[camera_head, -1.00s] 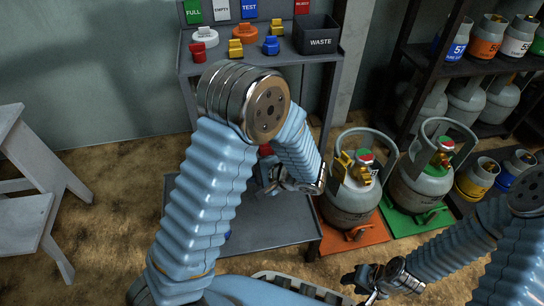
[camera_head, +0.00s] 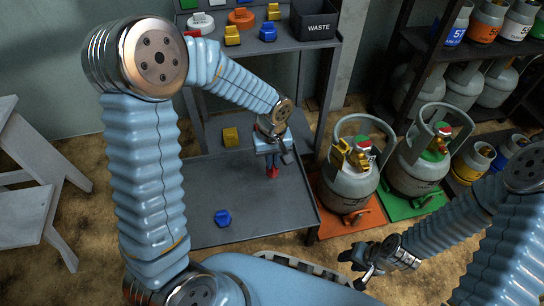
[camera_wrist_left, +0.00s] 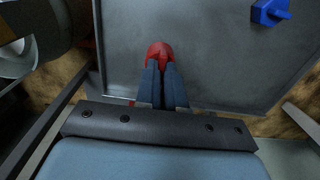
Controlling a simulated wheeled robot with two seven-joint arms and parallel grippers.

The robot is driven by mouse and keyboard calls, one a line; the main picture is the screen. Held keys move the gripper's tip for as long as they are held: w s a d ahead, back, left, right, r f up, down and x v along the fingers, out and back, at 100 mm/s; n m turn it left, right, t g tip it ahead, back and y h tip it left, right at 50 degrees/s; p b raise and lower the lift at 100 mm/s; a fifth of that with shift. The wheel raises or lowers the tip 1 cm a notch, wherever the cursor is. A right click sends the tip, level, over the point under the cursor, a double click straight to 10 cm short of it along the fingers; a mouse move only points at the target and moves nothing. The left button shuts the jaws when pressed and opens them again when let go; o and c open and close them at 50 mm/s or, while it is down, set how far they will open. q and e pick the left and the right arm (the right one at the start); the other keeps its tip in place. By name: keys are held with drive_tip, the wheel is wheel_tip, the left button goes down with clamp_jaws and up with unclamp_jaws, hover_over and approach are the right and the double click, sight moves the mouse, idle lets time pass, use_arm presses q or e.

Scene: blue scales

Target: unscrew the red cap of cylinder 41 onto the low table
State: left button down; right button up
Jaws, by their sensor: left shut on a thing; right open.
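My left gripper (camera_head: 271,164) is shut on a red cap (camera_head: 272,173) over the right part of the low table (camera_head: 255,205). In the left wrist view the red cap (camera_wrist_left: 159,52) sits at the fingertips; I cannot tell whether it touches the table. Two grey cylinders stand right of the table, one on an orange mat (camera_head: 348,178) and one on a green mat (camera_head: 415,172). Both have valves on top with some red. I cannot read the number 41 on either. My right gripper (camera_head: 360,262) is open and empty in front of the orange mat.
A blue cap (camera_head: 222,218) lies on the low table's front left and a yellow cap (camera_head: 230,137) lies behind. A workbench with several coloured parts and a black waste bin (camera_head: 315,20) stands at the back. A rack (camera_head: 418,45) of cylinders is at the right. The low table's middle is bare.

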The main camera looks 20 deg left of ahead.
use_arm(q)
wheel_tip(320, 180, down, 6)
drive_tip(key=b, duration=0.3)
drive_tip(key=shift+f+b, duration=0.1)
drive_tip(key=shift+b, duration=0.3)
drive_tip(key=shift+f, duration=0.8)
use_arm(e)
drive_tip(key=shift+w+f, duration=0.1)
drive_tip(key=shift+f, duration=2.05)
use_arm(q)
drive_tip(key=c, duration=1.2)
unclamp_jaws()
drive_tip(key=shift+o, duration=0.2)
wheel_tip(320, 180, up, 14)
drive_tip(key=p, duration=0.4)
drive_tip(key=shift+f, duration=0.1)
use_arm(e)
wheel_tip(320, 180, up, 4)
